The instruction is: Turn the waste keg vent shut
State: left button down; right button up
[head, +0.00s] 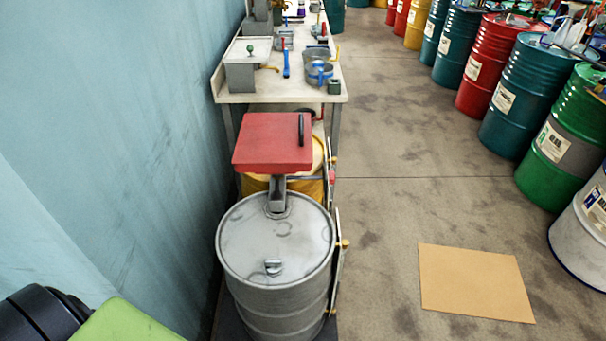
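A grey steel keg (247,246) stands upright on the floor beside the blue wall, below the middle of the head view. It appears to be the waste keg. A small metal fitting (273,268) sits on the near part of its top; it may be the vent, but I cannot tell whether it is open or shut. At the far side of the top, a grey spout or neck (277,196) rises under a red square lid (266,146) with a black handle (301,129). Neither of my grippers is in view.
A yellow drum (255,184) stands behind the keg. A workbench (245,98) with pans and tools runs along the wall. Coloured drums (524,95) line the right side. Cardboard (475,282) lies on the otherwise clear floor right of the keg.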

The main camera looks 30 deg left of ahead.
aim_at(275, 264)
jog(key=u, duration=0.95)
